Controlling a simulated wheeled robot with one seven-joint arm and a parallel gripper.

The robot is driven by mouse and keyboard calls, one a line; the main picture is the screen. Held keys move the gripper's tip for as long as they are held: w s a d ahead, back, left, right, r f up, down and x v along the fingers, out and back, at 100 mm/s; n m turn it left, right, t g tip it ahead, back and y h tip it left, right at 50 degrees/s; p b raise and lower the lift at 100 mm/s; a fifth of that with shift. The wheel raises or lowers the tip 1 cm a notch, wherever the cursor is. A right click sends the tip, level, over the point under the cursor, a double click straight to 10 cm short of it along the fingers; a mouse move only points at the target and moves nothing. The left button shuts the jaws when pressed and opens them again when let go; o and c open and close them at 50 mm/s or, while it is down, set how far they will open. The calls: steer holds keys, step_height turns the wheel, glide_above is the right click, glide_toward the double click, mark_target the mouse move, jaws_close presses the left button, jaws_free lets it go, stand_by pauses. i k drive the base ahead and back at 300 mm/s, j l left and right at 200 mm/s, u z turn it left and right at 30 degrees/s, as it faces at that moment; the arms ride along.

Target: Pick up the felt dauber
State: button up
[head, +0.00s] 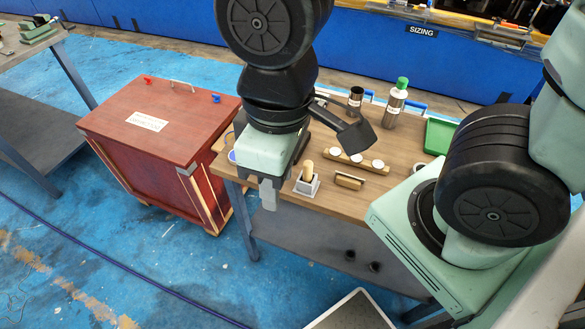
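A pale wooden handle (308,170) stands upright in a small light-grey holder (306,187) near the front edge of the wooden table (331,201). It looks like the felt dauber, but its lower end is hidden in the holder, so I cannot be sure. My gripper (268,200) points down at the table's front left edge, to the left of the holder and apart from it. A grey finger shows, but the gap between the fingers cannot be made out. Nothing is visibly held.
A dark cylinder (355,100), a green-capped bottle (395,104) and a green tray (439,136) stand farther back. A red cabinet (150,160) stands left of the table.

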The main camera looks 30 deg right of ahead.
mark_target(308, 165)
steer(key=j+z, duration=0.1)
steer(key=j, duration=0.75)
steer(key=k+j+z, duration=0.15)
steer(key=j, duration=0.65)
